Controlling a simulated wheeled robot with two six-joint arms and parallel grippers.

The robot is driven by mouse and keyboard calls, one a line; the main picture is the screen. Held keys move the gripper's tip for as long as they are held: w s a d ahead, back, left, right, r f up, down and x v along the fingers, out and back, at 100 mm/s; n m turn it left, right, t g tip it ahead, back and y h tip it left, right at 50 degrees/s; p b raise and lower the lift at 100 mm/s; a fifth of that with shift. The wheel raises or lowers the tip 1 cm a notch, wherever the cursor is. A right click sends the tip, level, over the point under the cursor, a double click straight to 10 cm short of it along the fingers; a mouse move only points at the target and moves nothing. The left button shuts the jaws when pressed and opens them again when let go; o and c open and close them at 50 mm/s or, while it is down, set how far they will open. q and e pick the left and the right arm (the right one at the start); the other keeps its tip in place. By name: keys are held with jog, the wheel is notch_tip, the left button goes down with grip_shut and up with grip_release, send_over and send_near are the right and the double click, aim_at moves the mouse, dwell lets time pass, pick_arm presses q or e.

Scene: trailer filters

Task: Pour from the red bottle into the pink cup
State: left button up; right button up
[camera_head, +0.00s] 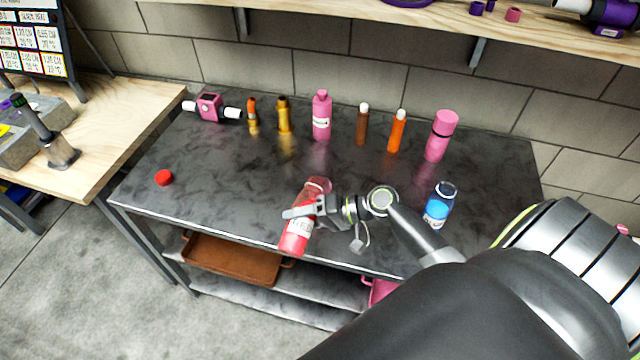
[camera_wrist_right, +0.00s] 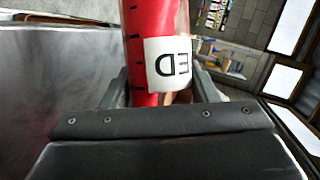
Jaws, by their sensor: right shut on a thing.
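The red bottle (camera_head: 296,232) has a white label and a clear upper part, and leans a little to the right in the head view. My right gripper (camera_head: 304,209) is shut around its middle, near the table's front edge. In the right wrist view the red bottle (camera_wrist_right: 140,55) stands between the fingers with its label facing the camera. A small pink cup (camera_head: 513,14) sits on the wall shelf at the top right; I cannot tell if it is the task's cup. A red cap (camera_head: 164,177) lies on the left of the table. My left gripper is not in view.
The dark table (camera_head: 225,185) has a row of bottles at the back, including a pink bottle (camera_head: 321,118) and a pink cylinder (camera_head: 440,137). A blue bottle (camera_head: 438,207) stands right of my gripper. The table's left middle is clear. A brown tray (camera_head: 232,262) sits below.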

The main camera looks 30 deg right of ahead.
jog(key=shift+w+d+r+m+y+p, duration=0.2)
jog(key=shift+r+m+y, duration=0.15)
jog(key=shift+r, duration=0.25)
jog(key=shift+w+d+r+m+y+p, duration=0.15)
jog(key=shift+r+m+y, duration=0.1)
jog(key=shift+r+m, duration=0.25)
dwell(2.3)
